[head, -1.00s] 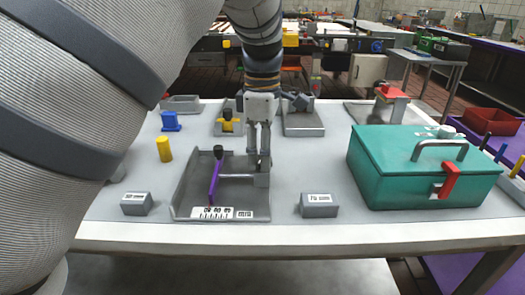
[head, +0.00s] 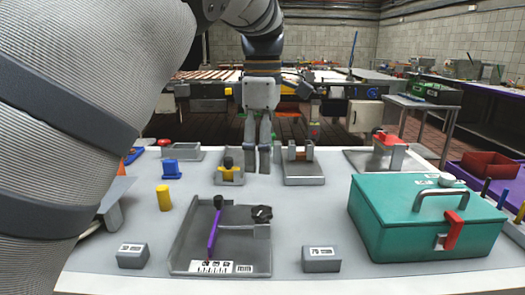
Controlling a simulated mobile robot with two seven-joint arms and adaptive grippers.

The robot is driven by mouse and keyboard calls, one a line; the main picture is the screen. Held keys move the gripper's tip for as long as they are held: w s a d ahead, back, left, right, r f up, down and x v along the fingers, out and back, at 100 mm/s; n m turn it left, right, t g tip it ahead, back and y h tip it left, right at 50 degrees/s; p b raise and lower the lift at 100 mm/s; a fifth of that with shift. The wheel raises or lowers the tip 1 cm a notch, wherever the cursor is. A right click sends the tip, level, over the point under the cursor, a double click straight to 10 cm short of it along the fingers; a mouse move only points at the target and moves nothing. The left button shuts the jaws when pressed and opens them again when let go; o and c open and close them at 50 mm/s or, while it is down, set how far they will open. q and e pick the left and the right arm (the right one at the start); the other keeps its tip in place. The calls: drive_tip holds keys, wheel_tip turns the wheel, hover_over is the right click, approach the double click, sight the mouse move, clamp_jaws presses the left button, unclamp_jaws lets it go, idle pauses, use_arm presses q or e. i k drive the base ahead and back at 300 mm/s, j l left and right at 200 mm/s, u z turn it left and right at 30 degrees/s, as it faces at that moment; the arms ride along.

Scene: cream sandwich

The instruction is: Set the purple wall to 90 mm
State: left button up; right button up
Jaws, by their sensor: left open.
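The purple wall (head: 213,234) stands upright inside a grey fixture tray (head: 180,240), left of its middle, with a black knob (head: 218,202) at its far end. A white scale strip (head: 212,267) lies along the tray's front; its figures are too small to read. A grey rod runs from the wall to a block with a black knob (head: 262,214) on the tray's right side. My left gripper (head: 264,170) is open and empty, fingers down, above and behind this knob, apart from it. My right gripper is not in view.
Small grey label blocks stand left (head: 132,256) and right (head: 321,259) of the tray. A teal box (head: 420,220) with a handle fills the right side. A yellow cylinder (head: 164,197), a blue part (head: 171,169) and several grey fixtures stand behind.

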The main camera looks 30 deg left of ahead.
sight(218, 199)
drive_tip(key=k, duration=1)
